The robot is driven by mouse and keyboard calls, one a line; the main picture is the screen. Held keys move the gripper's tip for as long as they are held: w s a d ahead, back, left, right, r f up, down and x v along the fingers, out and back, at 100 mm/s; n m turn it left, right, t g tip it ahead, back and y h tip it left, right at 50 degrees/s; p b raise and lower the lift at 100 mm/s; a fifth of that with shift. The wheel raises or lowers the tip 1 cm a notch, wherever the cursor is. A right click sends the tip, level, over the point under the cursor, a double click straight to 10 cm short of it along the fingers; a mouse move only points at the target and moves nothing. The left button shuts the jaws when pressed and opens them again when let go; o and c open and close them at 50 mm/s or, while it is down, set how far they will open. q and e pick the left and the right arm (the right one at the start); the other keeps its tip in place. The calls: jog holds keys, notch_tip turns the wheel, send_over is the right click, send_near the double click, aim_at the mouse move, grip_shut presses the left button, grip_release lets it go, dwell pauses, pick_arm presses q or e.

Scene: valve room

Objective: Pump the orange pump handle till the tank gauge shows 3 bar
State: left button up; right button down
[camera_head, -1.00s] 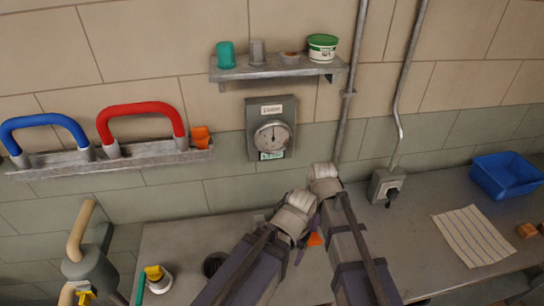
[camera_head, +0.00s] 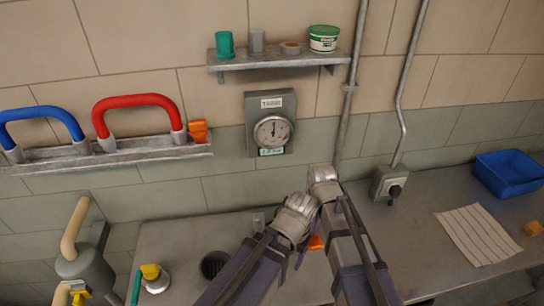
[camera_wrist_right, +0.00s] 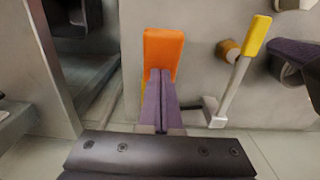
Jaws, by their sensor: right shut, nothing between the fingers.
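The tank gauge (camera_head: 273,132) hangs on the wall in a grey housing; its needle points roughly straight up, and its scale is too small to read. A small bit of the orange pump handle (camera_head: 315,242) shows between my arm links in the head view. In the right wrist view the orange handle (camera_wrist_right: 163,48) stands upright just beyond my right gripper (camera_wrist_right: 160,73). Its purple fingers are shut together with nothing between them, overlapping the handle's lower part; I cannot tell whether they touch it.
A shelf (camera_head: 290,63) with cups and a tub is above the gauge. Red (camera_head: 138,101) and blue (camera_head: 42,112) handles sit on a left wall rack. A blue bin (camera_head: 508,174) and striped cloth (camera_head: 477,234) lie right. A yellow-gripped lever (camera_wrist_right: 240,70) stands beside the orange handle.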

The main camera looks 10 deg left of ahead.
jog(key=shift+f+b, duration=2.5)
jog(key=shift+f, duration=0.25)
notch_tip(320, 180, up, 9)
jog(key=p, duration=0.9)
jog(key=shift+f, duration=0.15)
dwell(1.7)
dwell(1.0)
notch_tip(320, 180, up, 5)
jog(key=p, duration=0.5)
